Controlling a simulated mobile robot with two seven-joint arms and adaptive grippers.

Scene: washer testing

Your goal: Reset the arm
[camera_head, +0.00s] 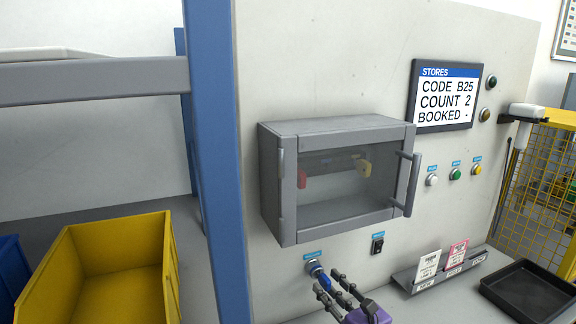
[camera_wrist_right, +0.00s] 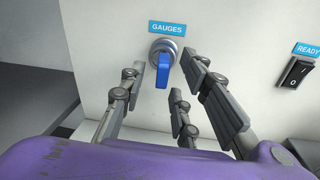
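My right gripper (camera_head: 342,288) reaches up from the bottom of the head view, with its purple body (camera_head: 368,314) at the lower edge. In the right wrist view its fingers (camera_wrist_right: 178,75) are spread apart, one on each side of a blue key or knob (camera_wrist_right: 162,71) in a round metal lock labelled GAUGES. A gap shows between the fingers and the blue part, and nothing is gripped. The same lock (camera_head: 314,268) shows in the head view just above the fingers. My left gripper is not in view.
A grey cabinet (camera_head: 330,122) with a closed clear door and handle hangs above. A rocker switch (camera_head: 377,244) labelled READY is to the right. A card rack (camera_head: 438,271), black tray (camera_head: 528,291), display (camera_head: 445,96) and yellow bin (camera_head: 60,270) stand around. A blue post (camera_head: 218,160) rises at left.

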